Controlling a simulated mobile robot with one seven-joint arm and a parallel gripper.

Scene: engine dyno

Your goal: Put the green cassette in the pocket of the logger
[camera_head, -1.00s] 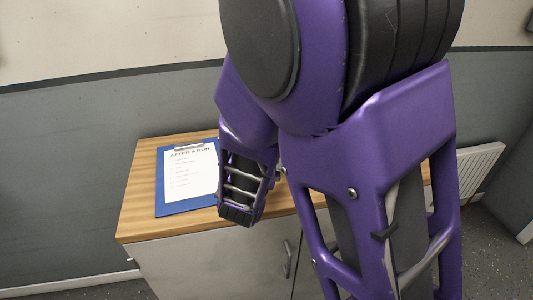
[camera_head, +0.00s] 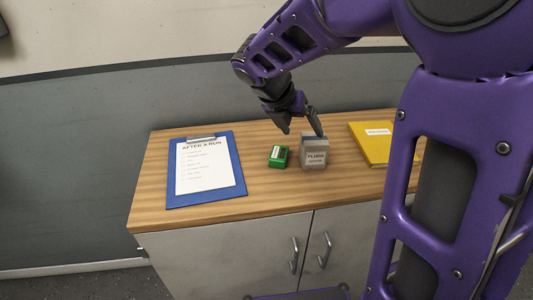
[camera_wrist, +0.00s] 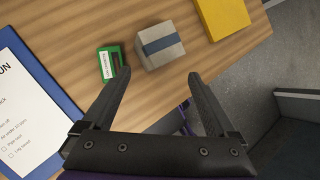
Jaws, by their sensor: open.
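The green cassette (camera_head: 278,156) lies on the wooden top of the cabinet, with a white label on it. It also shows in the wrist view (camera_wrist: 109,63), near the tip of the left finger. My gripper (camera_head: 301,132) is open and empty above the cabinet top, over the area of the cassette and the grey box beside it. In the wrist view the two fingers (camera_wrist: 160,82) are spread wide with nothing between them. I see no logger in these frames.
A grey box labelled PLUGS (camera_head: 314,155) stands just right of the cassette. A blue clipboard (camera_head: 240,178) with a checklist lies at the left. A yellow folder or book (camera_head: 371,146) lies at the right. The wooden front strip (camera_head: 262,198) is clear.

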